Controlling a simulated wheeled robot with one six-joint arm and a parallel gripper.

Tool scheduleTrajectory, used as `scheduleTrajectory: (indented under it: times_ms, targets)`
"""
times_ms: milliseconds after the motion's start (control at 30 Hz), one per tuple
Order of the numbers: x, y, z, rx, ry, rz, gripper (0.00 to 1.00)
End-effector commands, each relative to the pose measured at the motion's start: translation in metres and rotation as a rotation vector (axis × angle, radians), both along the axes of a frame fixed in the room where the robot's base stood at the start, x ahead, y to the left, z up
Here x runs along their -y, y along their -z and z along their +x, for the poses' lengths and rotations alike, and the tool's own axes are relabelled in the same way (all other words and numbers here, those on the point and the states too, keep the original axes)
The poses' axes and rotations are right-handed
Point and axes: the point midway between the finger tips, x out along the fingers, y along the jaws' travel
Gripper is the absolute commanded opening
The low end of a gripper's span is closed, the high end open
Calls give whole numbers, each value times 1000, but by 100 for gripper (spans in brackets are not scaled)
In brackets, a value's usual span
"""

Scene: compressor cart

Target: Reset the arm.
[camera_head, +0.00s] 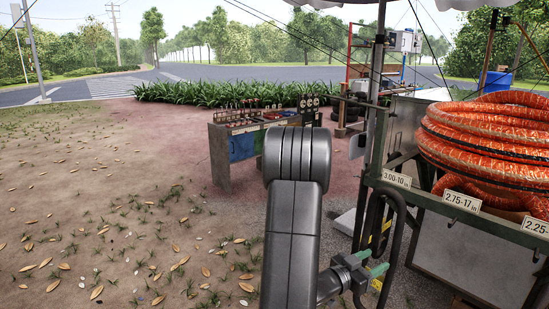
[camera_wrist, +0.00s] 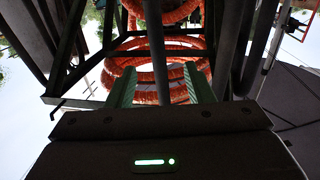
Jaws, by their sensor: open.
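My arm rises in the middle of the head view, with its dark grey links in front of the cart. My gripper (camera_head: 376,262) is low and right of the arm in the head view, with green-tipped fingers apart. In the wrist view my gripper (camera_wrist: 162,88) shows two green fingers with a gap between them and nothing held. Beyond the fingers, the wrist view shows orange coiled hose (camera_wrist: 160,62) and dark metal bars. I cannot tell how far the fingertips are from the cart frame.
The cart (camera_head: 455,205) with size tags and a stack of orange hose (camera_head: 490,140) stands close on the right. A black curved bar is beside my gripper. A display table (camera_head: 222,160) with small items stands behind my arm. Open dirt ground (camera_head: 90,200) lies to the left.

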Motion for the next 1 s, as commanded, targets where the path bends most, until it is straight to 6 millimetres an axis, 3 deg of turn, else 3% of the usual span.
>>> scheduleTrajectory:
  times_ms: [467,733,800,1000]
  targets:
    - [86,-1,46,0,3,-1,47]
    - [71,-32,37,0,-3,1,47]
    - [59,-25,27,0,-4,0,47]
    - [29,-30,1,0,-4,0,47]
